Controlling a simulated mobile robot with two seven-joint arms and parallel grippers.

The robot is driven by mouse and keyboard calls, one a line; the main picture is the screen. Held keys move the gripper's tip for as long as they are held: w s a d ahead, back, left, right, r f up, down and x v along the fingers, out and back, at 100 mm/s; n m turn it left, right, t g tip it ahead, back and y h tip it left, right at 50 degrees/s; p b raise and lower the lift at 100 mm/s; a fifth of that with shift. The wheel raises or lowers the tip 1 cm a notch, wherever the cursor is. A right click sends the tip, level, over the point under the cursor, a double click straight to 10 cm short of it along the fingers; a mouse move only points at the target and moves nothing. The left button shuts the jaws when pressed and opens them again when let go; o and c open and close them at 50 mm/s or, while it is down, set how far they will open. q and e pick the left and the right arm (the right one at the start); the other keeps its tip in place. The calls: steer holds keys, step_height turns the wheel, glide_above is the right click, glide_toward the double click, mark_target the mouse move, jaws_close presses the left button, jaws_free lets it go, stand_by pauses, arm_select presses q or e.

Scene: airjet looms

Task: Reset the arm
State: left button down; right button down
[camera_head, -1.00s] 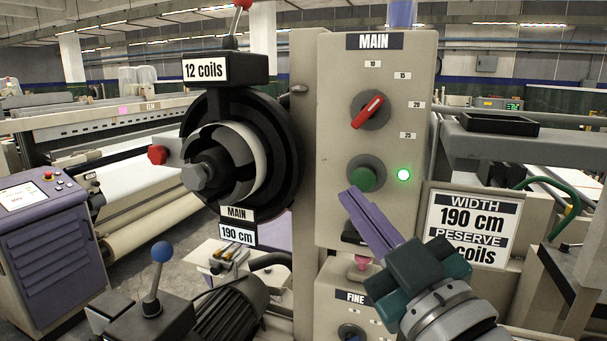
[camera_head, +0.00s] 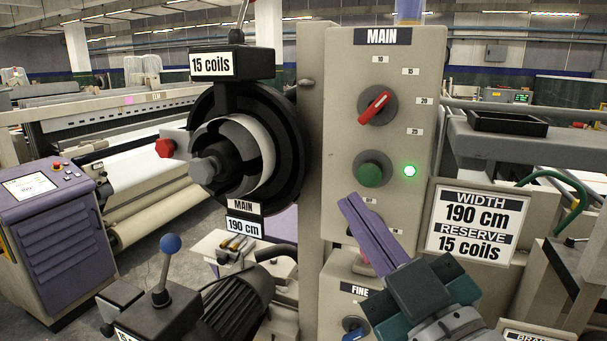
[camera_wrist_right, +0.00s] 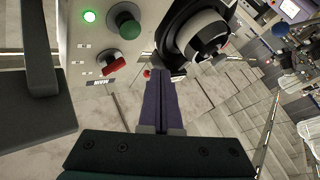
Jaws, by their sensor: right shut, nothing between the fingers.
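My right gripper (camera_head: 350,203) is shut and empty; its purple fingers are together. It is in front of the lower part of the MAIN panel (camera_head: 336,110), below and left of the green button (camera_head: 370,173), and appears clear of it. In the right wrist view, the shut fingers (camera_wrist_right: 165,85) point up the picture, with the green button (camera_wrist_right: 126,24) and red knob (camera_wrist_right: 114,64) to their left. The red knob (camera_head: 374,106) on the panel points up and right. A green lamp (camera_head: 409,170) is lit beside the button. My left gripper is not in view.
A black drum (camera_head: 290,140) is left of the panel, under a "15 coils" label (camera_head: 212,64). A sign (camera_head: 478,222) reads width 190 cm, reserve 15 coils. A blue-knobbed lever (camera_head: 171,243) and motor (camera_head: 240,300) stand lower left. A FINE panel (camera_head: 340,270) is below.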

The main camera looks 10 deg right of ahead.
steer(key=s+d+f+m+g+h, duration=0.25)
steer(key=s+f+g, duration=0.25)
steer(key=f+g, duration=0.35)
steer(key=s+d+f+m+g, duration=0.15)
steer(key=s+g, duration=0.25)
steer(key=s, duration=0.5)
steer(key=s+d+f+m+g, duration=0.1)
steer(key=s+d+f+g, duration=0.15)
steer(key=s+g, duration=0.45)
step_height(320, 180, up, 16)
steer(key=s+t+p, duration=0.2)
steer(key=p, duration=1.4)
steer(key=shift+s+a+h+p, duration=0.3)
steer(key=shift+s+a+h, duration=0.05)
steer(key=shift+a, duration=0.05)
